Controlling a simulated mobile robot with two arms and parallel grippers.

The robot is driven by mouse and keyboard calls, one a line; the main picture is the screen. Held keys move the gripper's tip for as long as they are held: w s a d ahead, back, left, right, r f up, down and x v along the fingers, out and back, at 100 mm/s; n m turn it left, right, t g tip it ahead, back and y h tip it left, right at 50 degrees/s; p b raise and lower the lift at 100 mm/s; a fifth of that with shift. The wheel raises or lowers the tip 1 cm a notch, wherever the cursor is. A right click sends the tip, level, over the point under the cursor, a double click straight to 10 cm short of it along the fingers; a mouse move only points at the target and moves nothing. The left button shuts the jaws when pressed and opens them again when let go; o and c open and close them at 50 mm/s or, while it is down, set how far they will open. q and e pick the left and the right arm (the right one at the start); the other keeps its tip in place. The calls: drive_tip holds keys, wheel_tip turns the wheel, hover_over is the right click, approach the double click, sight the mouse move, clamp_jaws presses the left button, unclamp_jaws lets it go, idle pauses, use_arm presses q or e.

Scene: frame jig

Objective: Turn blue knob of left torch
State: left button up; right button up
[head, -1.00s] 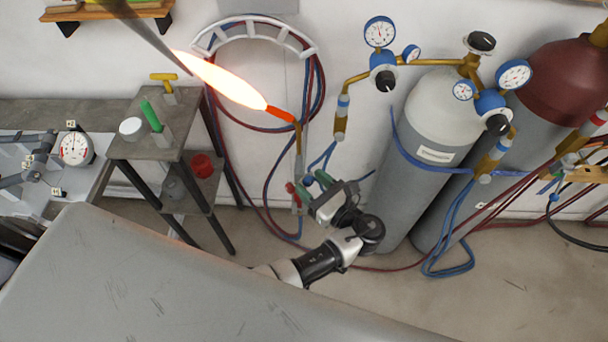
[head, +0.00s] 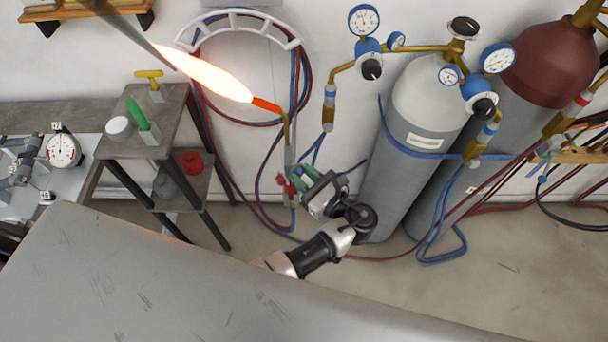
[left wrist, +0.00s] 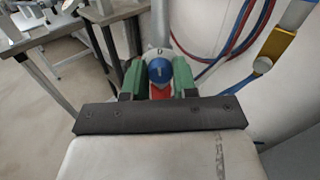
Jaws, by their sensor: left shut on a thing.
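The left torch (head: 290,155) stands upright by the wall, with a brass neck and an orange glowing tip. A bright flame (head: 210,78) points up and left from it. A red knob (head: 286,188) shows low on the torch. My left gripper (head: 303,176) is at the torch's lower part, its green fingertips around the knob area; the blue knob is hidden there in the head view. In the left wrist view, the blue knob (left wrist: 159,71) sits between the green fingertips of my left gripper (left wrist: 160,80), which is shut on it. My right gripper is not in view.
A small metal stand (head: 165,125) holds a green-handled tool (head: 138,114) and a red item (head: 191,161). Grey (head: 410,150) and maroon (head: 550,65) cylinders with gauges stand at right. Hoses hang along the wall (head: 235,160). A grey surface (head: 150,280) fills the foreground.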

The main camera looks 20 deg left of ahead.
use_arm(q)
drive_tip(key=n+b, duration=0.1)
drive_tip(key=n, duration=0.3)
drive_tip(key=shift+f, duration=0.15)
drive_tip(key=n+b, duration=0.1)
drive_tip(key=n, duration=0.2)
drive_tip(key=shift+s+a, duration=0.1)
drive_tip(key=shift+n+b, duration=0.5)
drive_tip(key=shift+n, duration=0.3)
drive_tip(key=o, duration=0.9)
